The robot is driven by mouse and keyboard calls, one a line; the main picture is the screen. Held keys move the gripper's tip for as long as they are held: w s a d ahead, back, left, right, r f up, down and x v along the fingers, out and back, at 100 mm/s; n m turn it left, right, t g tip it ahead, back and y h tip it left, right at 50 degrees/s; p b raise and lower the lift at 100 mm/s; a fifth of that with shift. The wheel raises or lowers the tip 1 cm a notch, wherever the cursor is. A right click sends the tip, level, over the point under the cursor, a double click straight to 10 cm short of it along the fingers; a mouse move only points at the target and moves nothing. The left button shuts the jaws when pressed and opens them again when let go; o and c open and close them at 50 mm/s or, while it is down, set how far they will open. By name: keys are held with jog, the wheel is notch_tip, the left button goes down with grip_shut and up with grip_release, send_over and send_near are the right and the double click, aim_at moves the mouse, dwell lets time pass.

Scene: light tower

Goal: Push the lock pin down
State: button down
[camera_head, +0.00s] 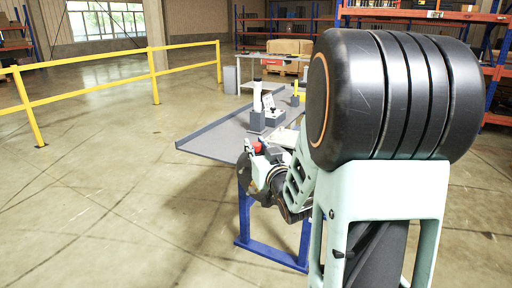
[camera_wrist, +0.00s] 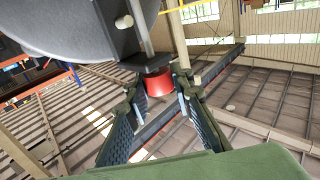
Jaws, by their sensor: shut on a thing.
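A short red cylinder (camera_wrist: 151,89), which looks like the lock pin's knob, shows in the wrist view under a black block (camera_wrist: 146,62) with a metal rod (camera_wrist: 140,25) running up from it. My gripper (camera_wrist: 158,92) has its two fingers on either side of the red cylinder and is shut on it. A large grey rounded body (camera_wrist: 60,25) fills the upper left of that view. In the head view the red piece (camera_head: 258,147) is small, at my gripper (camera_head: 251,149) by the table's near side. My arm hides much of this area.
A grey table (camera_head: 215,143) on blue legs (camera_head: 243,205) carries a white cylinder (camera_head: 257,95) on a grey block (camera_head: 257,121) and other small items. A yellow railing (camera_head: 90,65) runs at the left. The floor (camera_head: 110,180) left of the table is clear.

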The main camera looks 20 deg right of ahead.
aim_at(258, 148)
jog(key=c, duration=1.7)
grip_release()
jog(key=shift+o, duration=0.2)
jog(key=s, duration=0.5)
jog(key=s+a, duration=0.1)
jog(key=s, duration=0.1)
jog(key=shift+s, duration=0.2)
jog(key=shift+d, duration=0.1)
